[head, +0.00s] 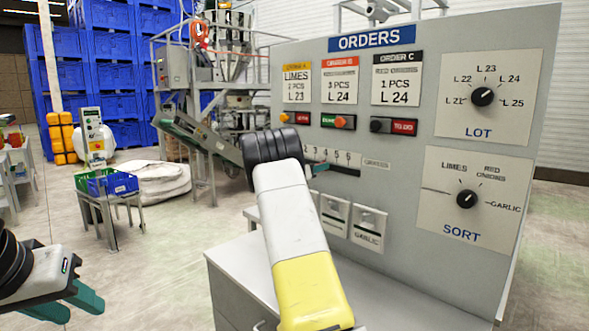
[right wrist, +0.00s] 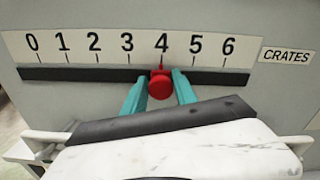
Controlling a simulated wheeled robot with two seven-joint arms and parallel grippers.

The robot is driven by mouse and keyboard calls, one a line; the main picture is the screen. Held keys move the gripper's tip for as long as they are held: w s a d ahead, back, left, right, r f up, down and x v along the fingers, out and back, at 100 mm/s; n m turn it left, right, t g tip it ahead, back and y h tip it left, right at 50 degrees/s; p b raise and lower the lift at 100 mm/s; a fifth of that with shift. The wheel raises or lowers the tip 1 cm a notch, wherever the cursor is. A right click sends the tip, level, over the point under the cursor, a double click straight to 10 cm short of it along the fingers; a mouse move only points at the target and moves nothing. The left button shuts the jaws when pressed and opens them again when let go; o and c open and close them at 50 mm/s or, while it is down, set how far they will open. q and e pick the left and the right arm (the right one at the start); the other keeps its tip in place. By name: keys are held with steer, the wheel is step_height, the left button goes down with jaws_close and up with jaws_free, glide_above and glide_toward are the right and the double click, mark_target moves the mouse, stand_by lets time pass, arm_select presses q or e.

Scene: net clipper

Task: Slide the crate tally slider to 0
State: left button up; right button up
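The crate tally slider has a red knob (right wrist: 160,85) in a dark horizontal slot (right wrist: 90,74), under a white scale (right wrist: 128,47) numbered 0 to 6. The knob stands below the 4. My right gripper (right wrist: 160,90) has its teal fingers on either side of the knob, close together, with little or no gap showing. In the head view my right forearm and wrist hide the left part of the scale and the knob; the slot's right part (head: 340,171) shows. My left gripper (head: 80,306) is at the lower left, its fingers apart and empty, far from the panel.
The grey panel also carries the LOT dial (head: 482,96), the SORT dial (head: 466,199), order cards and coloured buttons. A white cabinet (head: 235,275) stands below it. A stand with a blue and green crate (head: 106,184) is at the left. The slot left of the knob is clear.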

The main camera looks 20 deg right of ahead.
jaws_close()
stand_by(1.1)
